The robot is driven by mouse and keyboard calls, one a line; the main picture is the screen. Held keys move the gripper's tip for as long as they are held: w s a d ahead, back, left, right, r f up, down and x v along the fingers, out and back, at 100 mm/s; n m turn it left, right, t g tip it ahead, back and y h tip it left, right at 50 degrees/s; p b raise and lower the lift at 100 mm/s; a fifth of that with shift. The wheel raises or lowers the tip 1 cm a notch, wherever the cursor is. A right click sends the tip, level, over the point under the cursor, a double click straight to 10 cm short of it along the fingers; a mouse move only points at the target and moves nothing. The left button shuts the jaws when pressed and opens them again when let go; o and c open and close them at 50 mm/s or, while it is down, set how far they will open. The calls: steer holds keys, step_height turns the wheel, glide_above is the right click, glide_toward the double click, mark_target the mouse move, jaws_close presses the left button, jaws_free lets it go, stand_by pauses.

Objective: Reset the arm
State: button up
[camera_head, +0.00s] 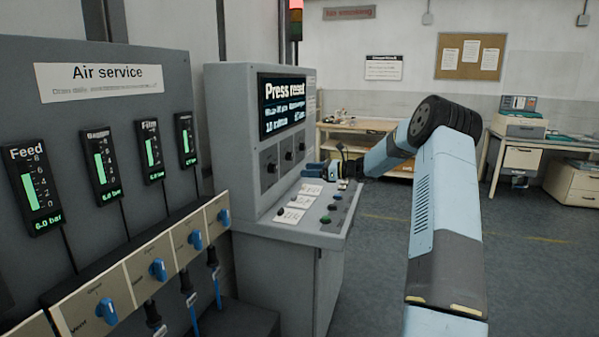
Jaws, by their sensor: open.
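My arm reaches from the lower right up to a black joint and then left toward the grey control console (225,120). My gripper (311,170), with small blue fingers, is above the console's sloped desk, near the white labels (298,201). It is small in view, looks open, and I see nothing held in it. The console screen (283,106) reads "Press reset", with smaller lines below that are hard to read. Several buttons, among them a green one (326,219), line the desk's right part. I cannot tell whether the gripper touches the desk.
An air service panel (120,105) with several green gauges and blue knobs (158,270) stands at left, close to the console. A wooden workbench (350,127) stands behind my arm. A desk (545,143) is at far right. The grey floor (540,260) at right is clear.

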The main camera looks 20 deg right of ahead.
steer(key=shift+s+d, duration=0.35)
steer(key=shift+d, duration=0.1)
steer(key=s+a+r+n+g+h, duration=0.2)
steer(key=s+a+r+n, duration=0.15)
steer(key=s+a, duration=0.35)
steer(key=s+a+r+n+g+h, duration=0.25)
steer(key=s+a+n, duration=0.25)
steer(key=s, duration=0.4)
steer(key=s+a+r+n+g+h, duration=0.25)
steer(key=s+a+n, duration=0.2)
steer(key=s, duration=0.35)
steer(key=s+d+n+t+h, duration=0.1)
steer(key=s+n, duration=0.4)
steer(key=s, duration=1.1)
steer(key=s+d+n+t+h, duration=0.2)
steer(key=s+n+h, duration=0.4)
steer(key=s, duration=1)
steer(key=shift+s+d+r, duration=0.15)
steer(key=shift+d+r, duration=0.2)
steer(key=shift+r, duration=0.05)
